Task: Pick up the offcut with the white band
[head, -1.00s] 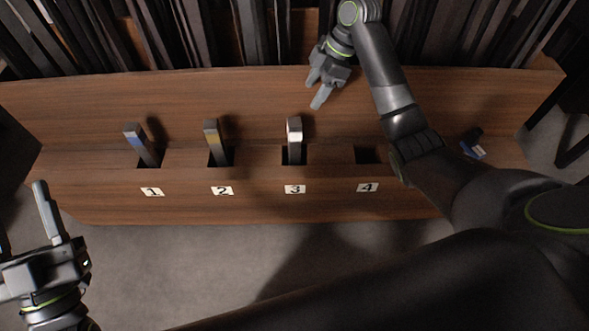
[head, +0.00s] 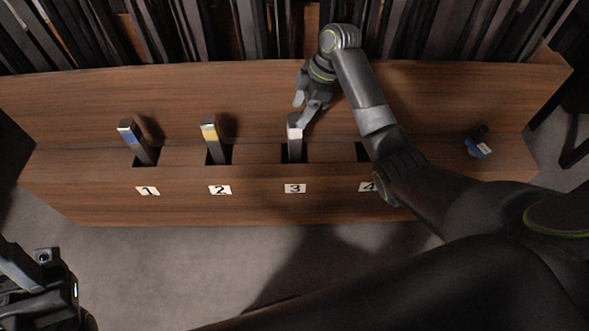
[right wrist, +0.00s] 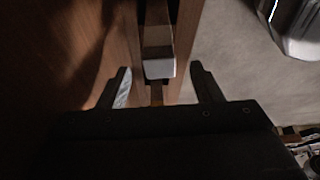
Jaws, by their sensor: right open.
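The offcut with the white band (head: 295,148) stands upright in the slot marked 3 of a wooden rack, its pale band near the top. My right gripper (head: 303,109) is open at its top, just behind and above it in the head view. In the right wrist view the white-banded offcut (right wrist: 158,66) shows between the two spread fingers (right wrist: 160,78), with a gap on each side.
An offcut with a blue band (head: 138,142) leans in slot 1, and one with a yellow band (head: 213,142) stands in slot 2. Slot 4 (head: 363,152) looks empty, partly covered by my right arm. A dark piece with a blue end (head: 478,147) lies at the rack's right.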

